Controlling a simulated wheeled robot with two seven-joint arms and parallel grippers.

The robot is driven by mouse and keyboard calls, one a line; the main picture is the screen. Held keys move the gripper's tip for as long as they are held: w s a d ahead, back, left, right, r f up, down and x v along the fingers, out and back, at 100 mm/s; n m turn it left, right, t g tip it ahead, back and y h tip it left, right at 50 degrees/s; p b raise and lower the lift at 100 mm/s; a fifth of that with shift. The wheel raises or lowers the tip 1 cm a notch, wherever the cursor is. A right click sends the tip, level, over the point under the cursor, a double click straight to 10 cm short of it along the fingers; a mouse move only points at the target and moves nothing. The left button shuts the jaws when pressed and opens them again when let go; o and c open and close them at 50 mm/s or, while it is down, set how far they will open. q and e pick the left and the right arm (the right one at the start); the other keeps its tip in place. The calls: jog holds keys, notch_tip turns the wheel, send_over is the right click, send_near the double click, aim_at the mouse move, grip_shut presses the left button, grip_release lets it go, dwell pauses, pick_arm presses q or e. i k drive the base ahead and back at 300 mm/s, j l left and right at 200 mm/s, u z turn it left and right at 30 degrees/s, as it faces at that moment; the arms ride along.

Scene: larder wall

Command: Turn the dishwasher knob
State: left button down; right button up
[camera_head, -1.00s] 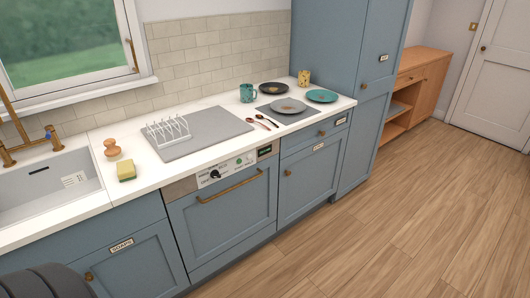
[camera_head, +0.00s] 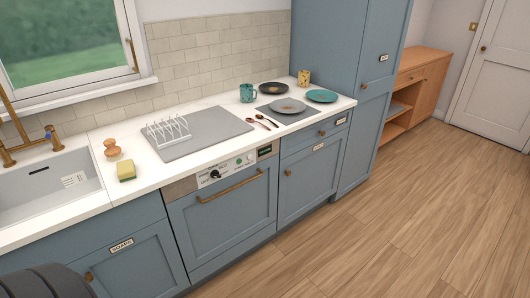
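The dishwasher (camera_head: 226,216) is a blue-fronted unit below the counter with a brass bar handle (camera_head: 230,187). Its control panel (camera_head: 225,170) runs along the top edge. The dishwasher knob (camera_head: 215,175) is a small black dial at the left part of the panel. Green spots and a dark display (camera_head: 264,151) sit to its right. The dishwasher door looks shut. Neither gripper is in view; only a dark rounded part, which seems to be mine, shows at the bottom left corner.
A white counter (camera_head: 142,170) above holds a dish rack (camera_head: 168,130) on a grey mat, a sponge (camera_head: 126,171), a teal mug (camera_head: 247,93) and plates (camera_head: 287,105). A sink (camera_head: 45,185) is at left. The wooden floor (camera_head: 400,220) in front and to the right is clear.

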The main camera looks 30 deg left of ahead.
aim_at(214, 174)
jog(key=k+j+u, duration=0.1)
jog(key=u, duration=1.15)
